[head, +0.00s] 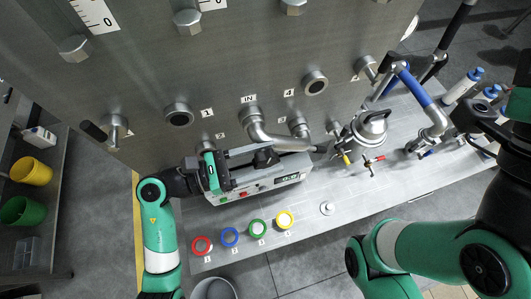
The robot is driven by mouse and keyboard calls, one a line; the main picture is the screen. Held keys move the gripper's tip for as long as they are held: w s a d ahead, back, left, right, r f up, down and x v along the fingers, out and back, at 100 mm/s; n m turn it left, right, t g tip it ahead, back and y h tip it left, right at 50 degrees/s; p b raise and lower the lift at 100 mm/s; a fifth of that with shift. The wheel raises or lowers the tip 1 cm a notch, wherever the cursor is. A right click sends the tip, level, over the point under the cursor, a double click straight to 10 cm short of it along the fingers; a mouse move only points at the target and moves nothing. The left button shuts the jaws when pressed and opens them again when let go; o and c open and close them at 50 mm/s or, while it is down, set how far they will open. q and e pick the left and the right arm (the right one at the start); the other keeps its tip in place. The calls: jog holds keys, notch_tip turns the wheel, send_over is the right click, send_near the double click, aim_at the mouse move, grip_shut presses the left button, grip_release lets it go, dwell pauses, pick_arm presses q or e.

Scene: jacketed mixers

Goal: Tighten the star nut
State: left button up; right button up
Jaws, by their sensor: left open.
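A black lobed knob (265,157), which looks like the star nut, sits above the grey box with a small display (290,180), beside the bent metal pipe. My left gripper (228,170) is at the left end of that box, left of the knob and apart from it. Its jaws are open and I see nothing held between them. My right arm (400,245) comes in at the lower right. Its dark end by the right edge is partly cut off, so its jaws cannot be made out.
Metal ports stick out of the panel.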

pick_arm(q)
grip_shut()
dwell(0.3)
jog(key=shift+r+y+p, duration=0.25)
jog(key=shift+y+p, duration=0.15)
jog(key=shift+p, duration=0.45)
jog(key=y+p, duration=0.2)
jog(key=p, duration=0.1)
jog(key=g+y+p, duration=0.1)
jog(key=y+p, duration=0.1)
jog(key=p, duration=0.2)
jog(key=shift+d+r+g, duration=0.1)
jog(key=shift+d+g, duration=0.1)
jog(key=shift+g, duration=0.1)
jog(key=shift+y+p, duration=0.7)
jog(key=shift+p, duration=0.15)
jog(key=shift+f+p, duration=0.3)
jog(key=shift+p, duration=0.05)
jog(key=shift+f, duration=0.1)
